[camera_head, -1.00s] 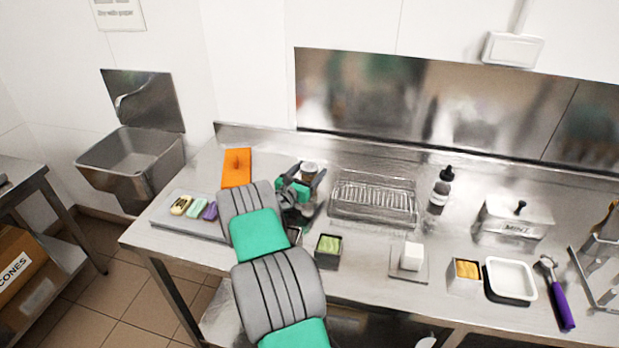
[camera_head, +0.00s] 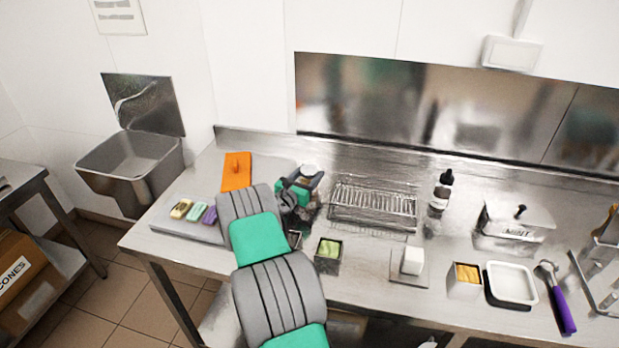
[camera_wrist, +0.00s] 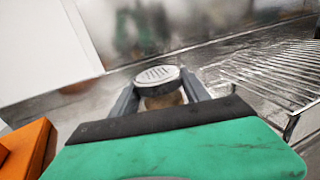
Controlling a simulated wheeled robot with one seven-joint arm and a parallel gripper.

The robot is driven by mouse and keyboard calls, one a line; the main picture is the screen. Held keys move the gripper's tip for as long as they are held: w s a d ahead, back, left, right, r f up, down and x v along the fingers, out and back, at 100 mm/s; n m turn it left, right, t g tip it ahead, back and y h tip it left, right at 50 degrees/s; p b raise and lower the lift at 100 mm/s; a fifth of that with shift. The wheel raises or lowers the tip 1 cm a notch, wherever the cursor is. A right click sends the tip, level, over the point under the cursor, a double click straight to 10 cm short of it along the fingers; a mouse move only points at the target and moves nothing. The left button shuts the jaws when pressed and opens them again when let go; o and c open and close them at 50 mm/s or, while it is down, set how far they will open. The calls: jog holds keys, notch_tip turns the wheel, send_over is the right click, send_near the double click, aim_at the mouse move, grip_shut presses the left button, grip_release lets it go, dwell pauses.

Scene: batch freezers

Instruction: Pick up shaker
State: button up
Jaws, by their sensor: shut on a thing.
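The shaker (camera_wrist: 160,84) has a round, pale metal lid with slots and a brownish body. In the wrist view it stands between the two fingers of my gripper (camera_wrist: 158,98), which is shut on it. The lower part of the shaker is hidden behind the green and black gripper body. In the head view the shaker's lid (camera_head: 309,169) shows just above my gripper (camera_head: 308,182), at the back left of the steel counter. I cannot tell whether its base touches the counter.
A wire rack (camera_head: 374,204) stands close to the right of my gripper. An orange block (camera_head: 237,170) lies to its left. A tray (camera_head: 185,228) holds coloured bars at the counter's left end. A green-filled container (camera_head: 328,256) stands in front. A dropper bottle (camera_head: 438,204) stands beyond the rack.

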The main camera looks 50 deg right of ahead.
notch_tip(320, 180, up, 3)
jog(key=shift+f, duration=0.1)
jog(key=s+a+r+b, duration=0.2)
jog(key=s+a+r, duration=0.6)
jog(key=s+r, duration=0.2)
jog(key=shift+s+a, duration=0.15)
jog(key=shift+s, duration=0.5)
